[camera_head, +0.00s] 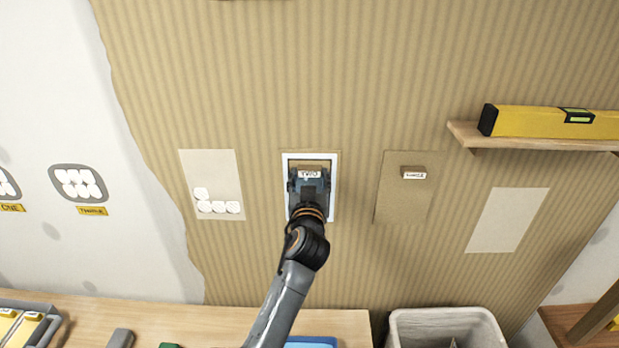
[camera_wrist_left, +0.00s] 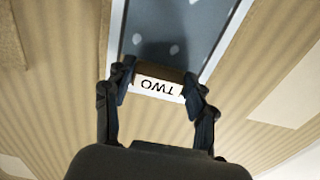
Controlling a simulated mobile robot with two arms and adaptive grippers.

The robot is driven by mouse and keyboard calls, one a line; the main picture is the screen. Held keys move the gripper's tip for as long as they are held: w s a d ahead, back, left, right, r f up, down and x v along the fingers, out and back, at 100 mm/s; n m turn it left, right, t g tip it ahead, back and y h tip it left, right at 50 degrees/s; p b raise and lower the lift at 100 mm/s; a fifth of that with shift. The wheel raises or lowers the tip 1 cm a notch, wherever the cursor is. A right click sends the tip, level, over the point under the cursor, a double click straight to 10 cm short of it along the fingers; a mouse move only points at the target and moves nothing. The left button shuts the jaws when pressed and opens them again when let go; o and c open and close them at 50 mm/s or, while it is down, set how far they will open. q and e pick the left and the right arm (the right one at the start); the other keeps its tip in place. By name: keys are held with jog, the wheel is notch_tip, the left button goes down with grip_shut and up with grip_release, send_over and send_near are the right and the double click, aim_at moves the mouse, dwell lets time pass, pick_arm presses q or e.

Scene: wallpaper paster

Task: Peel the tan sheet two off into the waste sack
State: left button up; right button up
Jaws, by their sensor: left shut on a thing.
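My left gripper (camera_head: 309,176) is at the wall, its fingers shut on the small brown tab with a white label reading TWO (camera_wrist_left: 158,86). The tab sits inside a pale-framed upright rectangle (camera_head: 335,187) on the wall. In the wrist view, a blue-grey surface with pale spots (camera_wrist_left: 172,30) shows inside that frame. In the head view, a tan strip shows just above the label; my gripper hides most of the rest, and I cannot tell how much of sheet two is there. The waste sack, a pale lined bin (camera_head: 398,326), stands below right. My right gripper is not in view.
A tan sheet with tab THREE (camera_head: 404,200) is right of the frame. Paler patches are at left (camera_head: 210,168) and far right (camera_head: 508,220). A shelf (camera_head: 540,143) with a yellow level (camera_head: 545,122) juts out upper right. A wooden bench (camera_head: 200,315) runs below.

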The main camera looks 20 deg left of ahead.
pick_arm(q)
jog(key=shift+s+d+f, duration=0.1)
jog(key=shift+s, duration=0.1)
jog(key=shift+s, duration=0.2)
jog(key=shift+s+d, duration=0.2)
jog(key=shift+s, duration=0.4)
jog(key=shift+s, duration=0.15)
jog(key=shift+v, duration=1.25)
